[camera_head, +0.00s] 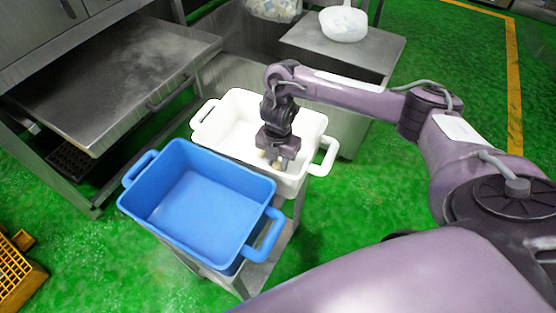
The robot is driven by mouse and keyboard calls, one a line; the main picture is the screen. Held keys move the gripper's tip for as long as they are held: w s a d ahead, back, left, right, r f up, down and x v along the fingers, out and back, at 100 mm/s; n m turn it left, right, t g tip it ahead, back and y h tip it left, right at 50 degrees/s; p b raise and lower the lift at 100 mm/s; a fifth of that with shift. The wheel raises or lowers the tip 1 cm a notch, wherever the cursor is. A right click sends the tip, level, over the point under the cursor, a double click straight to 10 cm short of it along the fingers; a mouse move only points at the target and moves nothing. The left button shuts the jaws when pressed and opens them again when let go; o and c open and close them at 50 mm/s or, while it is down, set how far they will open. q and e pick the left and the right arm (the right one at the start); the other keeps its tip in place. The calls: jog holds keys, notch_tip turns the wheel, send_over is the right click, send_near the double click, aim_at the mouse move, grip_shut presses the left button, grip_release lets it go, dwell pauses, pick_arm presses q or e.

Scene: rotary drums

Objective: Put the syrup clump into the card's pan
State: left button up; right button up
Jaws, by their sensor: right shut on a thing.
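My right gripper (272,158) reaches down into the white pan (236,108), near its right front side. It is shut on a small pale thing, mostly hidden by the fingers; I cannot tell for sure that it is the syrup clump. The blue pan (200,205) stands in front of the white one and looks empty. Both pans have loop handles at their ends. I see no card that tells the pans apart. My left gripper is not in view.
The pans stand on a metal cart (287,240). Behind are a steel shelf (125,75) at left and a metal table (375,48) with a white rounded thing (343,24). A yellow crate (18,275) is at lower left. Green floor is free at right.

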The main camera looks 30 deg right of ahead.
aim_at(278, 163)
jog(key=shift+f, duration=0.2)
jog(key=o, duration=0.9)
jog(key=shift+o, duration=0.2)
notch_tip(278, 163, up, 12)
jog(key=p, duration=0.5)
jog(key=shift+r+p, duration=0.25)
jog(key=shift+p, duration=0.05)
